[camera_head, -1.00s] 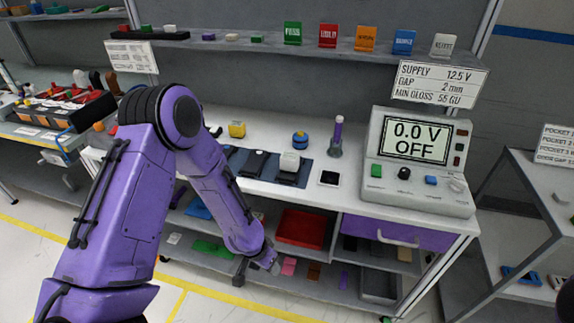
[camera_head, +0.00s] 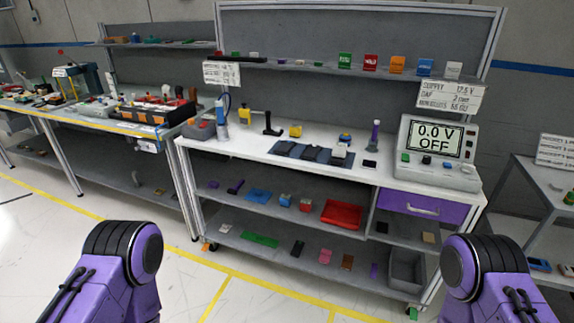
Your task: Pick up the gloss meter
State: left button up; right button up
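No object in view carries a readable gloss meter label, so I cannot tell for sure which one it is. Small candidates stand on the white bench (camera_head: 235,143): a yellow block (camera_head: 296,131), and a white block (camera_head: 340,152) at the right end of the dark blue mat (camera_head: 283,148). Dark flat modules (camera_head: 312,153) lie on the same mat. My two purple arms show at the bottom left and bottom right, well in front of the bench. Both grippers are outside the view.
A power supply (camera_head: 436,149) reading 0.0 V OFF stands at the bench's right end. A purple-topped stand (camera_head: 375,136) is left of it. Shelves below hold a red tray (camera_head: 342,214) and a grey bin (camera_head: 407,270). The floor in front is clear.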

aim_at(339, 149)
jog(key=z, duration=1.15)
jog(key=i, duration=1.75)
jog(key=u, duration=0.7)
